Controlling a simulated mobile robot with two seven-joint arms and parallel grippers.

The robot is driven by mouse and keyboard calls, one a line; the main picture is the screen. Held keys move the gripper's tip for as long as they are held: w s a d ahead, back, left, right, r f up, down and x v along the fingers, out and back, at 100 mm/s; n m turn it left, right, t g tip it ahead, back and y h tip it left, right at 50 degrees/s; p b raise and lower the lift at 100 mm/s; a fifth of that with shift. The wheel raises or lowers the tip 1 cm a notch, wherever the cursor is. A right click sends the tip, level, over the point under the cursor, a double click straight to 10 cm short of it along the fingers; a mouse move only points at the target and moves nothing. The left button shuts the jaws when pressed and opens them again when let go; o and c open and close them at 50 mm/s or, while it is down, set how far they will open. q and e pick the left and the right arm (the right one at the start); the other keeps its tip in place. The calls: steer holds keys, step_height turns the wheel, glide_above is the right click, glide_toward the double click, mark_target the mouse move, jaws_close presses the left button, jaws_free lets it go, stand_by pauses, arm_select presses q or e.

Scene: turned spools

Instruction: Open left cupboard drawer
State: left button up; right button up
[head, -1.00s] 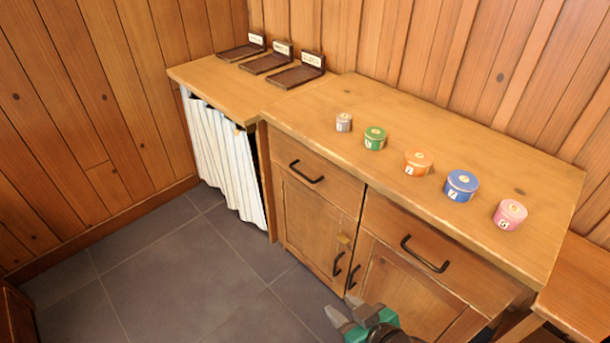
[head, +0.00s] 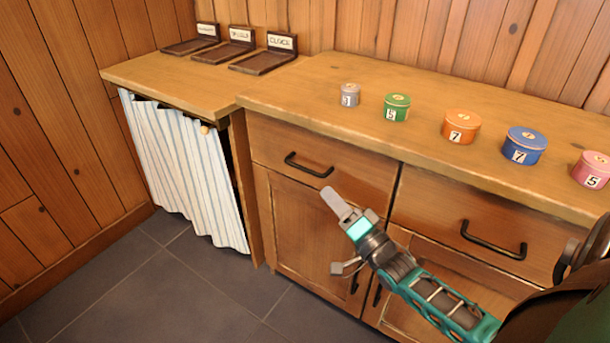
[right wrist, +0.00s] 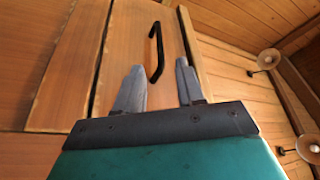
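The left cupboard drawer (head: 270,145) is shut, with a black bar handle (head: 308,165) on its front. My right gripper (head: 335,228) is in front of the cupboard, just below and to the right of that handle. In the right wrist view its two fingers (right wrist: 160,85) are apart with nothing between them. A black handle (right wrist: 156,52) shows beyond the fingertips, on a wooden drawer front (right wrist: 175,25); the fingers are not touching it. My left gripper is in neither view.
The right drawer has its own black handle (head: 493,240), near my right arm. Several round numbered tins, such as the orange one (head: 461,127), stand on the cupboard top (head: 330,110). A lower counter with a striped curtain (head: 185,165) stands at the left. The tiled floor (head: 150,290) is clear.

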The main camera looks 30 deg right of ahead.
mark_target(305, 168)
steer(key=b+x, duration=0.2)
steer(key=x, duration=0.8)
steer(key=shift+w, duration=0.4)
steer(key=shift+c, duration=0.2)
jaws_close()
